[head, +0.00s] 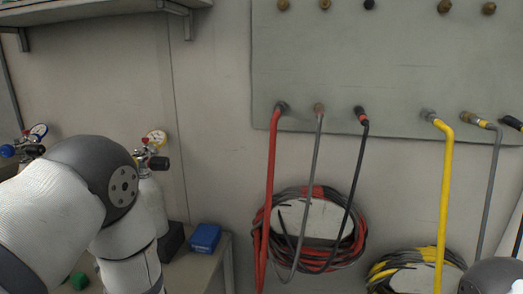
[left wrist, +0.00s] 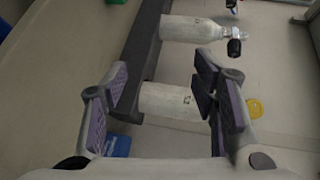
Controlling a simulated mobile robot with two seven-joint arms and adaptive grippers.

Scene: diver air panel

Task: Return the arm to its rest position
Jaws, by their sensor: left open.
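My left arm (head: 85,195) comes in from the left in the head view, bent in front of the bench; its gripper is out of sight there. In the left wrist view my left gripper (left wrist: 160,82) is open, with nothing held between its padded fingers. A white cylinder (left wrist: 167,101) shows beyond the gap between the fingers; I cannot tell how far away it is. Another white cylinder with a black valve knob (left wrist: 193,29) lies farther up that view. In the head view a white cylinder (head: 154,203) stands behind my arm. My right gripper is not in view.
A gauge (head: 156,138) tops the cylinder. A blue box (head: 205,238) sits on the bench's right end. A wall panel (head: 390,65) carries red, grey, black and yellow hoses, with coils (head: 350,240) below. A shelf (head: 90,10) overhangs at upper left.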

